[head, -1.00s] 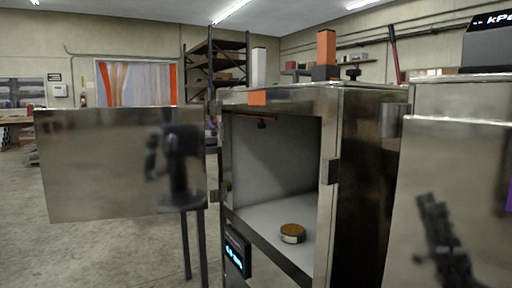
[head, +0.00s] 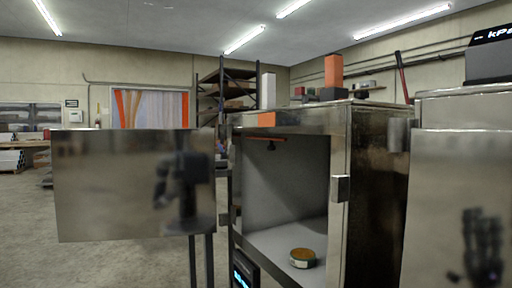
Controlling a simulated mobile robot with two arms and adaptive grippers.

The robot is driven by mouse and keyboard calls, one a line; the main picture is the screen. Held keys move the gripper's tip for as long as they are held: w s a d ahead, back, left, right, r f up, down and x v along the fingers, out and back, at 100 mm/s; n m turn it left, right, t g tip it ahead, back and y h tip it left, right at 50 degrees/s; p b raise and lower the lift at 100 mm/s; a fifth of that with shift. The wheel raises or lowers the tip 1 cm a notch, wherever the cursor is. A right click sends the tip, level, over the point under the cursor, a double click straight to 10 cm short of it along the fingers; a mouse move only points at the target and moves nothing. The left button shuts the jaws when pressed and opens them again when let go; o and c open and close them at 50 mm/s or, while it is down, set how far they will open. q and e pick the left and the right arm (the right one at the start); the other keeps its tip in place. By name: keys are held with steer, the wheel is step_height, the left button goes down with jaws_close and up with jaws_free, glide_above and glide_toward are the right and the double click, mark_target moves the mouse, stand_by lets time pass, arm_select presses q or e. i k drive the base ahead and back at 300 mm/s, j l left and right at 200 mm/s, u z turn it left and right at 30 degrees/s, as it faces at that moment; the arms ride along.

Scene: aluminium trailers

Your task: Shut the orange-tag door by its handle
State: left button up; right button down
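The orange tag (head: 266,119) is on the front top edge of a metal cabinet. Its shiny metal door (head: 110,190) stands wide open to the left, showing a blurred dark reflection of me. I cannot make out a handle on this door. The open cabinet (head: 378,200) shows a pale floor inside with a round tin (head: 302,258) on it. A small metal block (head: 340,188) sits on the right edge of the opening. Neither of my grippers is directly in view; only reflections show.
A second metal panel (head: 460,190) stands close at the right, beside the cabinet. A white block (head: 268,91) and an orange block (head: 333,70) stand on top of the cabinet. A dark display box (head: 490,55) is at the upper right. Open floor (head: 25,220) lies at the left.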

mark_target(111, 184)
steer(key=i+j+z, duration=0.3)
steer(key=j, duration=0.55)
steer(key=i+j+z, duration=0.1)
steer(key=j+z, duration=0.25)
steer(key=j, duration=0.5)
steer(key=j+z, duration=0.3)
steer(key=j, duration=0.65)
steer(key=j+z, duration=0.35)
steer(key=j, duration=0.55)
steer(key=k+j+z, duration=0.3)
steer(key=j, duration=0.6)
steer(key=j+z, duration=0.2)
steer(key=j, duration=0.35)
steer(key=j+z, duration=0.2)
steer(key=j, duration=0.3)
steer(key=k+j+z, duration=0.2)
steer(key=j, duration=0.3)
steer(key=k+j+z, duration=0.15)
steer(key=j, duration=0.35)
steer(key=i+j+z, duration=0.3)
steer(key=j, duration=0.35)
steer(key=i+j+z, duration=0.2)
steer(key=j, duration=0.15)
steer(key=i+j+z, duration=0.15)
steer(key=j, duration=0.25)
